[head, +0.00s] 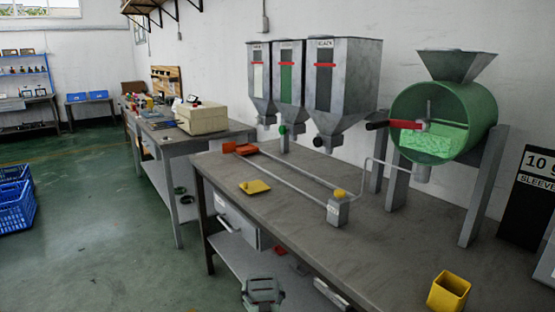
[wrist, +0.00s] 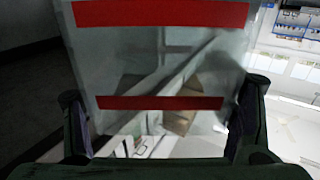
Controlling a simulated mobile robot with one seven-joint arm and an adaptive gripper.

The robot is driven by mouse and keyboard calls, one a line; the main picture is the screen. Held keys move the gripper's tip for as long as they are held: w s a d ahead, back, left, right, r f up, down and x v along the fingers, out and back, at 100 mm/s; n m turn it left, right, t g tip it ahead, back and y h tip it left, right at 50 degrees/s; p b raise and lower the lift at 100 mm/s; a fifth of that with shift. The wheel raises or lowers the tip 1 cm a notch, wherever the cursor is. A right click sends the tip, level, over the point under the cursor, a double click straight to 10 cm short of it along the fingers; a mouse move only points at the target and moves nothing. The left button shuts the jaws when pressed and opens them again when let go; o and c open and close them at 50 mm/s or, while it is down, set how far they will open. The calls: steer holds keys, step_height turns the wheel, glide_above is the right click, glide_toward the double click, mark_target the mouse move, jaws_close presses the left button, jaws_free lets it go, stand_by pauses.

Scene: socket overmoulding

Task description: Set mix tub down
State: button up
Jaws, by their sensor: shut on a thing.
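A see-through tub with two red bands, which I take to be the mix tub (wrist: 158,62), fills the middle of the wrist view. My gripper (wrist: 163,100) has one dark finger on each side of it and is shut on it. The tub's bottom and contents cannot be made out. Neither the held tub nor my gripper's fingers can be made out in the head view. A grey part of my own arm shows at the bottom edge there.
The workbench (head: 300,215) carries a yellow tray (head: 255,187), a grey block (head: 338,210) at the rail end and a yellow cup (head: 449,291). Hoppers (head: 340,90) and a green drum mixer (head: 445,115) stand along its back. The bench's front middle is bare.

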steer(key=s+d+f+h, duration=0.1)
steer(key=s+d+f, duration=0.1)
steer(key=s+f, duration=0.4)
steer(key=s+d+f+m, duration=0.1)
steer(key=s+f, duration=0.5)
steer(key=f, duration=0.6)
steer(key=shift+s+d+f+h, duration=0.35)
steer(key=shift+d+f+h, duration=0.05)
steer(key=shift+d, duration=0.3)
